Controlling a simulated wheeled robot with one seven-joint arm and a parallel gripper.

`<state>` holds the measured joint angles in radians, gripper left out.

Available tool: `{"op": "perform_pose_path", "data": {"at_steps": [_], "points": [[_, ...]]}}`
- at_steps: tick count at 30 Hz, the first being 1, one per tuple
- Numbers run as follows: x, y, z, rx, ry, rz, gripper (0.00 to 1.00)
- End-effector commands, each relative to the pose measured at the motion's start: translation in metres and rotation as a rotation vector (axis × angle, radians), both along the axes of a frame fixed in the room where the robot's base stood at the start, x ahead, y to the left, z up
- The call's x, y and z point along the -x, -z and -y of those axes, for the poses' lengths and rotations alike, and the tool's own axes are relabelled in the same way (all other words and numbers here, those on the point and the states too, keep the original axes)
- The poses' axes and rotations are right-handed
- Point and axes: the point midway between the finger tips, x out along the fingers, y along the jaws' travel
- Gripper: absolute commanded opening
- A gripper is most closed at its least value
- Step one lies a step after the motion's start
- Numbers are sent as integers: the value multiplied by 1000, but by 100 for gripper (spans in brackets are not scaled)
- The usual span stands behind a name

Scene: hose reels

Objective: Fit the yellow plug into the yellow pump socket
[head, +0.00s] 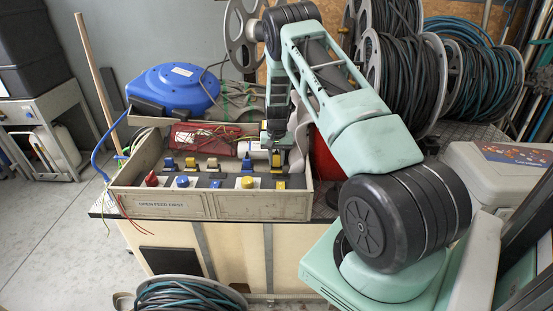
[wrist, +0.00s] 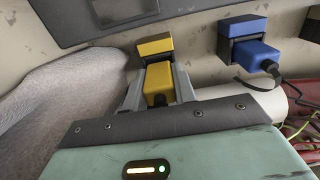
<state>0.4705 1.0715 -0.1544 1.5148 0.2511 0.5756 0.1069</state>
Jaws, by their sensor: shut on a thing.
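My gripper (wrist: 158,84) is shut on the yellow plug (wrist: 158,76), whose black cable end points back toward my palm. The yellow pump socket (wrist: 155,46), with a yellow top, lies directly ahead of the plug in the wrist view. The plug's front is at the socket's dark mouth, roughly in line with it; I cannot tell how deep it sits. In the head view my gripper (head: 275,142) points down at the right end of the beige crate, just above the yellow socket (head: 276,160).
A blue plug and socket (wrist: 257,52) stand close on the right in the wrist view. A pale grey rounded thing (wrist: 70,100) lies close on the left. The beige crate (head: 160,206) has several coloured knobs along its front. A blue reel (head: 172,88) stands behind.

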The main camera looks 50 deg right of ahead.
Motion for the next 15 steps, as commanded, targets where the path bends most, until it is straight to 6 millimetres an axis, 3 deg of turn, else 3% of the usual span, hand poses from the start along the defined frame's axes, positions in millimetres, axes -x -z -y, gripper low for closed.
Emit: {"op": "perform_pose_path", "data": {"at_steps": [9, 10, 12, 15], "points": [[0, 9, 0, 0, 0, 0, 1], [0, 8, 0, 1, 0, 1, 32], [0, 7, 0, 1, 0, 1, 52], [0, 8, 0, 0, 0, 0, 52]]}}
